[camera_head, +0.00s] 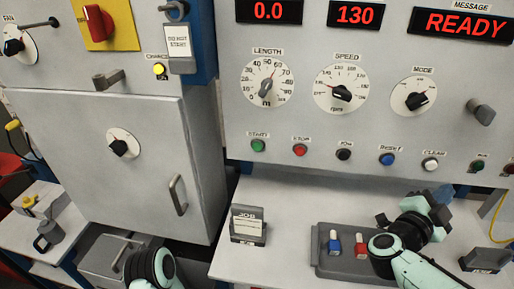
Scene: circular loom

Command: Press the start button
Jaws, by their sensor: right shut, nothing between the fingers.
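The green start button (258,145) sits under the START label on the grey control panel (370,140), at the left end of a row of coloured buttons. My right gripper (442,192) is shut and empty, low in front of the panel at the right. It is well to the right of the start button and below the row, apart from it. Part of my left arm shows at the bottom left, but its gripper is out of view.
The red stop button (300,150) is close to the right of the start button. Dials and red displays (356,13) are above. A dark tray (325,262) with small blue and red items and a job card (248,225) stand on the shelf. A grey cabinet (120,165) is at left.

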